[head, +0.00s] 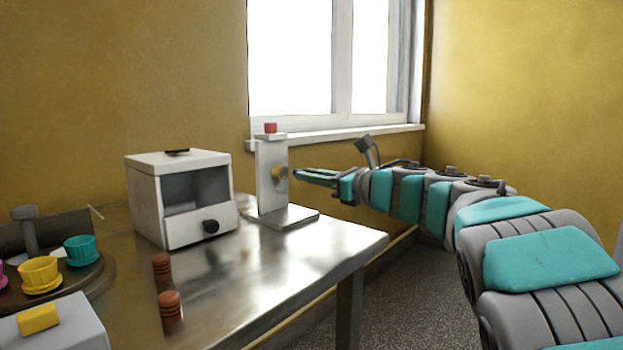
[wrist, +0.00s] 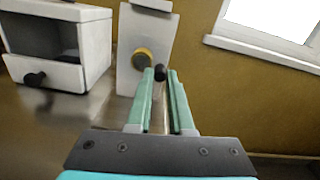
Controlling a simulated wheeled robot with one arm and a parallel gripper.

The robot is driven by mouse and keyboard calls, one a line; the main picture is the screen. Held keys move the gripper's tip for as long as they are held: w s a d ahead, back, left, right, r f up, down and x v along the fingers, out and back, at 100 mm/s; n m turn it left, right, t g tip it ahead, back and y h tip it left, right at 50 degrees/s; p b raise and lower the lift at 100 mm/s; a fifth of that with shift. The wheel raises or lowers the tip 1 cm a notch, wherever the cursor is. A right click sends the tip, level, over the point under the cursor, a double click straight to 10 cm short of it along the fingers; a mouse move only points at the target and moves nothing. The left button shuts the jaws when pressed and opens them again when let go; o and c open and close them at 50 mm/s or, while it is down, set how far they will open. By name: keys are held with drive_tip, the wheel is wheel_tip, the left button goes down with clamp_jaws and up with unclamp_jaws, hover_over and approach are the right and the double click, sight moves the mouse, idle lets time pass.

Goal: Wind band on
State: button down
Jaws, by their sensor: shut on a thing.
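A black knob (wrist: 160,73) sits just right of the hub, between my fingertips. My gripper (head: 298,174) reaches in from the right, level with the hub, and is shut on the black knob. The fingers partly hide the knob's stem. I cannot make out a band.
A white box (head: 180,200) with an open front and a black-knobbed drawer stands left of the stand. A round tray (head: 75,285) with coloured cups is at left. A window sill (head: 350,134) runs behind.

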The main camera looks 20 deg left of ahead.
sight(282, 187)
drive_tip(key=shift+d+f+b, duration=0.1)
drive_tip(key=shift+f+b, duration=0.15)
drive_tip(key=shift+b, duration=0.1)
